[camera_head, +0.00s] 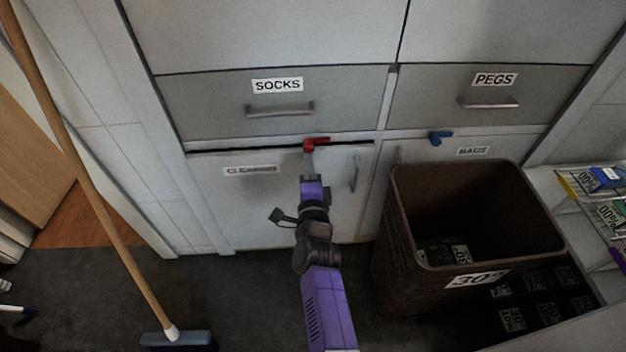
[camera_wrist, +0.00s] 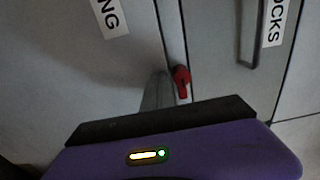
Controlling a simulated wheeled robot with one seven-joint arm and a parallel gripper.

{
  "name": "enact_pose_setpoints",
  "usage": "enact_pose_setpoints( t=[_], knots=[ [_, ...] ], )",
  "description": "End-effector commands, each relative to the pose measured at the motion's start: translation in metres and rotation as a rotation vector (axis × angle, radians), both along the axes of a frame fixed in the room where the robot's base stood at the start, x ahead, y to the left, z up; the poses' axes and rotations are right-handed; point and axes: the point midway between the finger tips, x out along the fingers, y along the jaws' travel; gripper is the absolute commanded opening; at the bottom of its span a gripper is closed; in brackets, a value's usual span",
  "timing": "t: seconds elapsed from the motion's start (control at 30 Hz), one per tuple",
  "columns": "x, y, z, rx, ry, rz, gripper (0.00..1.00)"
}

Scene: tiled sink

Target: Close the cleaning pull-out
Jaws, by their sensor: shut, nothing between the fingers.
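The cleaning pull-out (camera_head: 274,205) is the pale lower-left front below the socks drawer. Its label is partly blurred, and its upright bar handle (camera_head: 355,172) is on the right side. A dark gap runs along its top edge, so it looks slightly out from the frame. A red catch (camera_head: 318,141) sits at that top edge; it also shows in the wrist view (camera_wrist: 182,78). My gripper (camera_head: 309,160) is shut and empty, in front of the pull-out's upper part just below the catch. In the wrist view its fingers (camera_wrist: 157,92) are beside the catch; contact cannot be told.
The socks drawer (camera_head: 350,92) and pegs drawer (camera_head: 540,85) above look shut. A brown basket (camera_head: 395,225) stands close on the right, before the bags front with its blue catch (camera_head: 440,137). A broom (camera_head: 110,225) leans on the left. Dark floor is clear between them.

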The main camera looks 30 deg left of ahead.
Motion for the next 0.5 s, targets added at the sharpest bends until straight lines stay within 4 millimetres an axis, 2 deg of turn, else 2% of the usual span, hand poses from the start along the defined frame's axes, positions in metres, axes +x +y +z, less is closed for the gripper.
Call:
enact_pose_setpoints(
  t=[0.2, 0.5],
  knots=[
    [0.015, 0.013, -0.002, 0.001, -0.001, 0.0, 0.0],
    [0.023, 0.019, 0.001, -0.001, 0.001, 0.0, 0.0]
  ],
)
